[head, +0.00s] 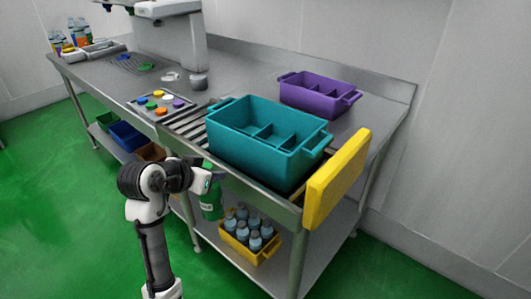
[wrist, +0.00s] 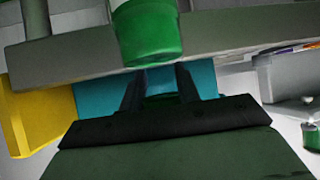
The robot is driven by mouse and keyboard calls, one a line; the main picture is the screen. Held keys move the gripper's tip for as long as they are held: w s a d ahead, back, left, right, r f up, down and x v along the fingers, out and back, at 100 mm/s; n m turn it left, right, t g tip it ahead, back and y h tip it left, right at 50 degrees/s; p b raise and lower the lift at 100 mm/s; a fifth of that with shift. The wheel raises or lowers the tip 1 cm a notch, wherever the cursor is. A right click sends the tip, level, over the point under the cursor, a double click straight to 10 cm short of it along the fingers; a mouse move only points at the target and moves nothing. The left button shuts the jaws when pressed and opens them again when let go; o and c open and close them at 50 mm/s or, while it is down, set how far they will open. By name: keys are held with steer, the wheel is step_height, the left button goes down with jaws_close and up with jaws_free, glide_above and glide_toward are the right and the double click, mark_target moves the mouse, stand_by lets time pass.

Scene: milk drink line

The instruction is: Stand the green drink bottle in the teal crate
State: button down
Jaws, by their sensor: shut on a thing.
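The teal crate (head: 250,155) stands on the rollers at the near right of the steel bench. Its inside has dividers, and the compartments I can see look empty. My gripper (head: 208,181) is shut on the green drink bottle (head: 211,206), in front of the bench edge and lower than the crate. The bottle looks close to upright, with a pale label; my gripper hides part of it. In the wrist view the bottle (wrist: 148,35) is at the fingertips, and part of the crate (wrist: 90,98) shows behind them.
A yellow panel (head: 336,180) stands at the bench's right end. A purple crate (head: 318,97) is behind the teal one. A tray of coloured discs (head: 161,103) lies to the left. Below, a yellow crate (head: 240,251) holds several bottles. Open green floor lies left of my arm.

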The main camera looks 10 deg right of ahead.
step_height(320, 180, up, 30)
steer(key=m+g+h, duration=0.2)
steer(key=m+g, duration=0.1)
steer(key=m, duration=0.1)
steer(key=shift+w+d+r+h, duration=0.25)
steer(key=shift+d+h, duration=0.05)
steer(key=shift+d, duration=0.1)
